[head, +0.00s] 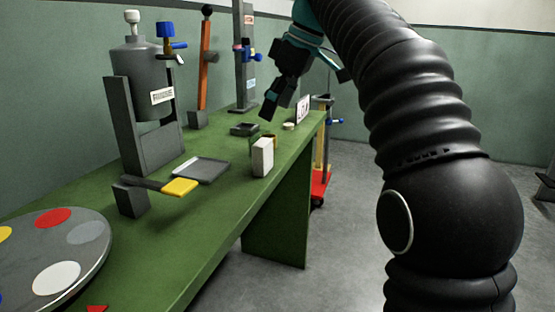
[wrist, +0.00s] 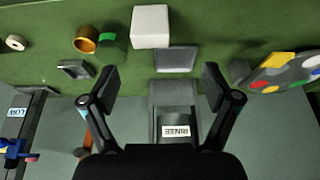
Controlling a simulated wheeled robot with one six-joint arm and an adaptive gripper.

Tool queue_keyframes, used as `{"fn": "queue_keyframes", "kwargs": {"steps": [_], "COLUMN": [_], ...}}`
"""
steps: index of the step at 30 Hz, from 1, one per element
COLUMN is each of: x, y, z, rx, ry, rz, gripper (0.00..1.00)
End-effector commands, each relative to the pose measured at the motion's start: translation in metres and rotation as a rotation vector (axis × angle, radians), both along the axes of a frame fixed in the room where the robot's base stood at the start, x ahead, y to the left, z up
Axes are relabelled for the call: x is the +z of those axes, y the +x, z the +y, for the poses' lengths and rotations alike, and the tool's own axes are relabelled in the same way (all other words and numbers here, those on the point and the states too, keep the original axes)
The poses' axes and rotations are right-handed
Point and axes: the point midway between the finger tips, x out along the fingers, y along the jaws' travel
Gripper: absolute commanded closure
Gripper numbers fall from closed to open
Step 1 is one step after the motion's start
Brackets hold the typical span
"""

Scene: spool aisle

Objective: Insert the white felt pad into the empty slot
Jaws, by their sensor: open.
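A white upright block (head: 262,157) stands on the green table near its front edge; it is the white block (wrist: 150,26) in the wrist view. I cannot tell whether it is the felt pad. A small dark open frame (head: 244,129) lies behind it and also shows in the wrist view (wrist: 75,69). A dark shallow tray (head: 200,171) lies to the block's left. I cannot tell which of these is the empty slot. My gripper (head: 270,105) is above the far end of the table, open and empty. In the wrist view its fingers (wrist: 160,70) are spread apart.
A round grey turntable (head: 62,258) with coloured discs is at the near left. A brass ring (wrist: 86,40) and green cup (wrist: 115,46) are beside the block.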

Motion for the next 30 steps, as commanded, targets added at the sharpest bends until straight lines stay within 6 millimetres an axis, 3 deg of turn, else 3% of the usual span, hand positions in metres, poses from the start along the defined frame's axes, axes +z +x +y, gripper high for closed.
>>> {"fn": "queue_keyframes", "kwargs": {"steps": [1,6,14,24,30], "x": [-0.015,-0.037,-0.05,-0.088,-0.092], "y": [0.001,0.006,0.01,0.021,0.022], "z": [0.003,0.008,0.014,0.029,0.03], "rx": [0.0,-0.008,-0.009,-0.007,-0.009], "ry": [-0.001,0.0,0.0,0.0,0.0], "rz": [0.003,0.002,0.002,0.001,0.001], "gripper": [0.12,0.12,0.12,0.12,0.12]}}
